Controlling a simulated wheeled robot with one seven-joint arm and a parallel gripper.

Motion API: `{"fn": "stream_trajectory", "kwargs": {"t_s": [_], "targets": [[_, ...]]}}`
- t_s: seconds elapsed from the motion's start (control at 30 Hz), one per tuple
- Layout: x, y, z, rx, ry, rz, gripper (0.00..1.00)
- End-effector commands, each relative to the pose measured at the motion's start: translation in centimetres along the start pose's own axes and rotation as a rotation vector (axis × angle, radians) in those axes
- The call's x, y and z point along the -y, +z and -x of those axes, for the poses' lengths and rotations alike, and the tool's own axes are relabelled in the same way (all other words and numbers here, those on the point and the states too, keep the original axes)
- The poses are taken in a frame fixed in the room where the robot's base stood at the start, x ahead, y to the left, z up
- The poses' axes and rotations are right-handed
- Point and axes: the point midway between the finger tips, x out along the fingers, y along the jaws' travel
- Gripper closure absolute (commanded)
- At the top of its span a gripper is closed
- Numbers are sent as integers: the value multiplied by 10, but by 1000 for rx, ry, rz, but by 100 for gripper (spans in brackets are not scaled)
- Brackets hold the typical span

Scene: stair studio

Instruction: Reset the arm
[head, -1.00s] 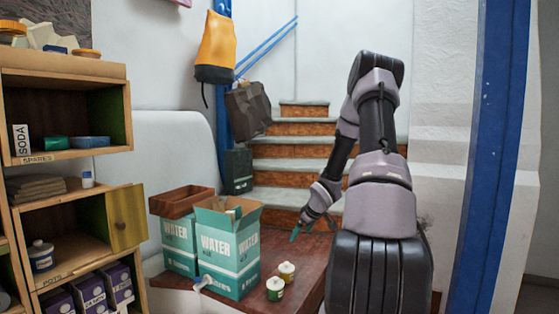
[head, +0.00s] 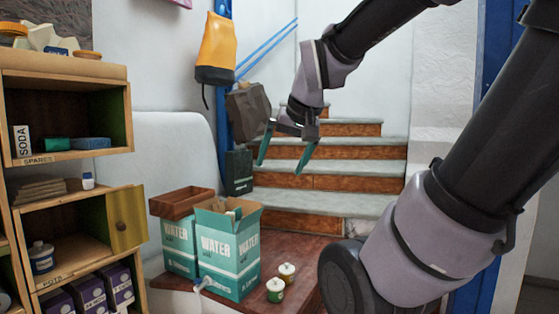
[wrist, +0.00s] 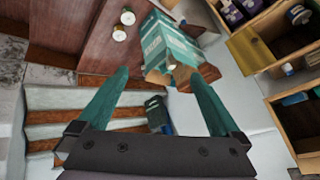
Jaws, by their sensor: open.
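My gripper (head: 285,160) is open and empty, with its two green fingers spread apart. In the head view it hangs in the air in front of the stairs, above the wooden table. My arm reaches in from the upper right and bends down to the gripper. In the wrist view the gripper (wrist: 158,100) shows both fingers pointing away, with nothing between them at their tips.
Two teal water boxes (head: 229,257) stand on the brown table (head: 300,248), beside two small jars (head: 287,272). A wooden shelf (head: 66,150) is at the left. Stairs (head: 330,168) rise behind. A blue post (head: 495,60) is at the right.

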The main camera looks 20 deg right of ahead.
Motion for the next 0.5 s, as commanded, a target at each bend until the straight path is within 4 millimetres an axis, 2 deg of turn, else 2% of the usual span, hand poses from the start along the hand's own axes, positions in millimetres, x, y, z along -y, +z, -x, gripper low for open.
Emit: {"fn": "stream_trajectory", "kwargs": {"t_s": [0.1, 0.2, 0.5], "targets": [[9, 20, 16, 11, -64, -36, 0], [12, 27, 21, 19, -86, -51, 0], [12, 28, 22, 20, -88, -53, 0]]}}
